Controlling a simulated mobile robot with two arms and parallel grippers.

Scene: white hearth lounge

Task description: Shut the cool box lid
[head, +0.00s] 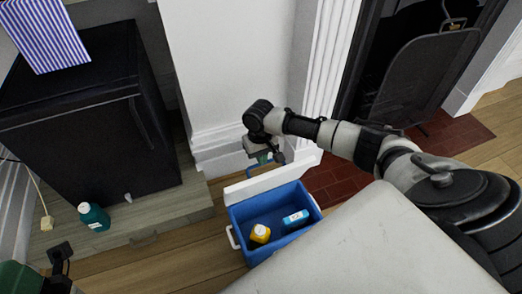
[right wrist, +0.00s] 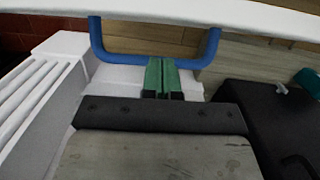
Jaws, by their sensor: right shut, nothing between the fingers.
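The blue cool box (head: 239,216) stands on the floor in the lower middle of the head view. Its white lid (head: 268,184) is open and stands up along the box's far side. A blue U-shaped handle (right wrist: 97,40) shows on the white lid in the right wrist view. My right gripper (head: 266,160) is just behind the raised lid; its green fingers (right wrist: 161,78) are shut and empty, close to the handle's crossbar. I cannot tell whether they touch it. My left gripper is not clearly in view.
Inside the box lie a yellow bottle (head: 260,234) and a blue-and-white container (head: 296,219). A black cabinet (head: 85,120) and teal bottle (head: 94,216) stand at left. A white wall and fireplace surround (head: 322,80) rise close behind my right gripper. Wooden floor lies left of the box.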

